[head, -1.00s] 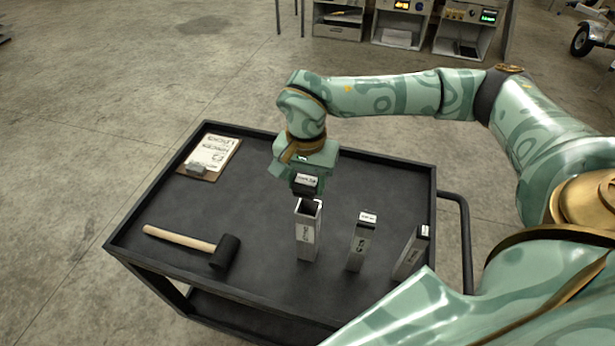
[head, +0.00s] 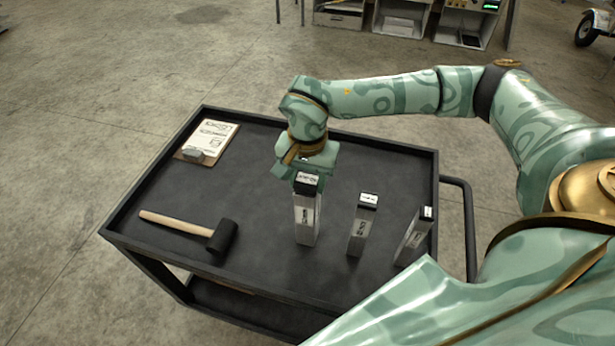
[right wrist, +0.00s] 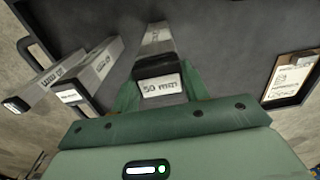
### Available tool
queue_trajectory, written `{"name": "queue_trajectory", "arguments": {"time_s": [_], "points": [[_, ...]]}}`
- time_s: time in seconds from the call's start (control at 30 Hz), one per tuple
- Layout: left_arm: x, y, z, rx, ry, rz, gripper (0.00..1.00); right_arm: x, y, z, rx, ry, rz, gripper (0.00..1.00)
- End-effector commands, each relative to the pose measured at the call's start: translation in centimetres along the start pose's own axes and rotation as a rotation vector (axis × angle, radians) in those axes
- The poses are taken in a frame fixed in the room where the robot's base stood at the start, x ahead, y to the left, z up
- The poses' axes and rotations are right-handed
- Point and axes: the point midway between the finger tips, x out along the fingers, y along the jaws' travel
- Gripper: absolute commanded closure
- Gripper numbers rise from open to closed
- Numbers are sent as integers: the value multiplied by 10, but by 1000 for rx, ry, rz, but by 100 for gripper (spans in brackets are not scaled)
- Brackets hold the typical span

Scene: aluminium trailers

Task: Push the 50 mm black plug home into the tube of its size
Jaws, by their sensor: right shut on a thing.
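My right gripper (head: 305,172) is shut on the black plug (head: 306,183), whose white label reads 50 mm in the right wrist view (right wrist: 160,86). The plug is at the mouth of an upright square aluminium tube (head: 306,222). A black part of the plug shows above the tube; how deep it sits I cannot tell. The tube also shows beyond the plug in the right wrist view (right wrist: 157,40). The green fingers (right wrist: 160,92) flank the plug there. My left gripper is not in view.
Two shorter tubes with black tops stand to the right, a middle one (head: 359,234) and a right one (head: 410,243). A mallet (head: 222,235) and a clipboard (head: 208,142) lie on the left of the black cart top (head: 255,205). The cart has a raised rim.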

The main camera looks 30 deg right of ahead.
Motion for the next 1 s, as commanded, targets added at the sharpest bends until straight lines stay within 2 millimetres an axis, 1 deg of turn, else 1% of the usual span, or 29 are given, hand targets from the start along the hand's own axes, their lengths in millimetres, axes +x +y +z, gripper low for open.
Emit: {"name": "queue_trajectory", "arguments": {"time_s": [0.03,0.27,0.3,0.37,0.4,0.87,1.0], "points": [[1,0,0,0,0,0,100,5,2,2,-2,-4,8,77],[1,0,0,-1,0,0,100,7,3,2,-3,-6,12,77],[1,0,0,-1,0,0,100,7,3,3,-3,-7,13,52],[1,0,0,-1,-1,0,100,8,4,3,-3,-7,14,36],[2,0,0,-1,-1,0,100,8,4,3,-3,-8,15,30],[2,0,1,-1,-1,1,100,9,4,3,-1,-9,18,30],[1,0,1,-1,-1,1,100,2,4,3,0,-9,17,30]]}}
